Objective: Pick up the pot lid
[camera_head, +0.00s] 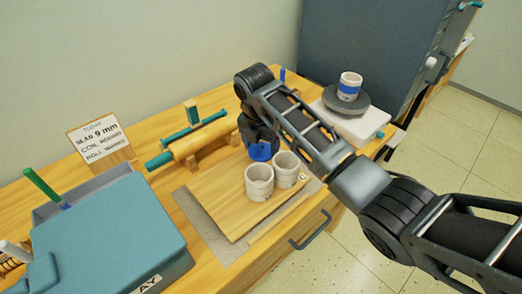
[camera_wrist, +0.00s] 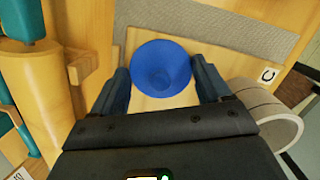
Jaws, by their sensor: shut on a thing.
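The pot lid is a round, deep blue piece with a raised middle. It shows in the wrist view (camera_wrist: 160,68) between the two fingers of my gripper (camera_wrist: 162,82), which is shut on it. In the head view the blue lid (camera_head: 262,152) shows just below my dark gripper (camera_head: 260,138), behind two pale ribbed clay pots, a left one (camera_head: 258,184) and a right one (camera_head: 286,170). The pots stand on a wooden board (camera_head: 215,200). My gripper hides part of the lid, and I cannot tell whether it touches the board.
A wooden rolling pin (camera_head: 200,139) with teal handles lies on a stand to the left. A blue-grey case (camera_head: 110,235) is at the front left, a sign (camera_head: 100,140) behind it. A blue-banded pot (camera_head: 350,86) stands on a grey wheel (camera_head: 346,103) at the right.

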